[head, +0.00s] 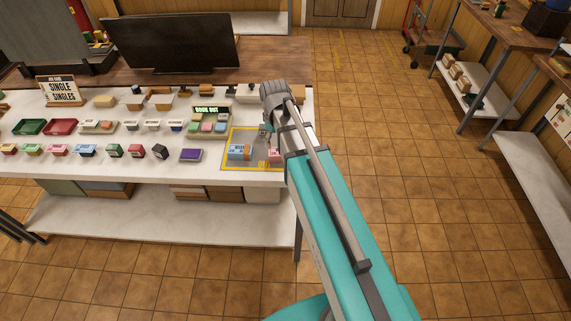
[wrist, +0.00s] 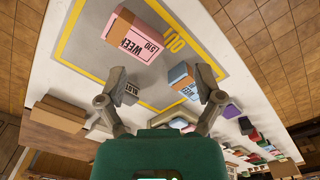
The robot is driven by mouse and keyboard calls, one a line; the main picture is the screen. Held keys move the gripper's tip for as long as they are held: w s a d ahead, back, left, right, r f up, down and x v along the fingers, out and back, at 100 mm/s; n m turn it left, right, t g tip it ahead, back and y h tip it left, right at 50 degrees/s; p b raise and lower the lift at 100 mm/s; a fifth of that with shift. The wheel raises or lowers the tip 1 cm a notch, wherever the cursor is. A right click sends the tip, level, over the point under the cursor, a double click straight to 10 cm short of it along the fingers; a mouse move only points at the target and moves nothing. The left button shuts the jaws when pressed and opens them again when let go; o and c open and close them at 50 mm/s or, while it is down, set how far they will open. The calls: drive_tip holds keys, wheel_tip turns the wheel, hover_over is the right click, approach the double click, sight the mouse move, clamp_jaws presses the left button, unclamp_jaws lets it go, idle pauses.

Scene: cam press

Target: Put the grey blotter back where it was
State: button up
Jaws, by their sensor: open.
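A small grey block (wrist: 131,93) with dark lettering that reads like "BLOT", apparently the grey blotter, shows in the wrist view. It lies on a grey mat with a yellow border (wrist: 82,48), close by the inner side of the left finger. My gripper (wrist: 162,76) is open over the mat, with nothing held between its fingers. Whether the left finger touches the block I cannot tell. In the head view my arm partly hides the mat's right side, and I cannot make out the blotter there.
On the mat are a pink "WEEK" box (wrist: 138,32) and a blue "WEEK" box (wrist: 183,82), the blue one close to the right finger. Several small coloured boxes, a purple box (head: 191,155) and trays fill the counter to the left. A monitor (head: 170,42) stands behind.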

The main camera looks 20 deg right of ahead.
drive_tip(key=s+m, duration=0.5)
drive_tip(key=s, duration=0.6)
drive_tip(key=shift+s+m, duration=0.2)
drive_tip(key=shift+m, duration=0.1)
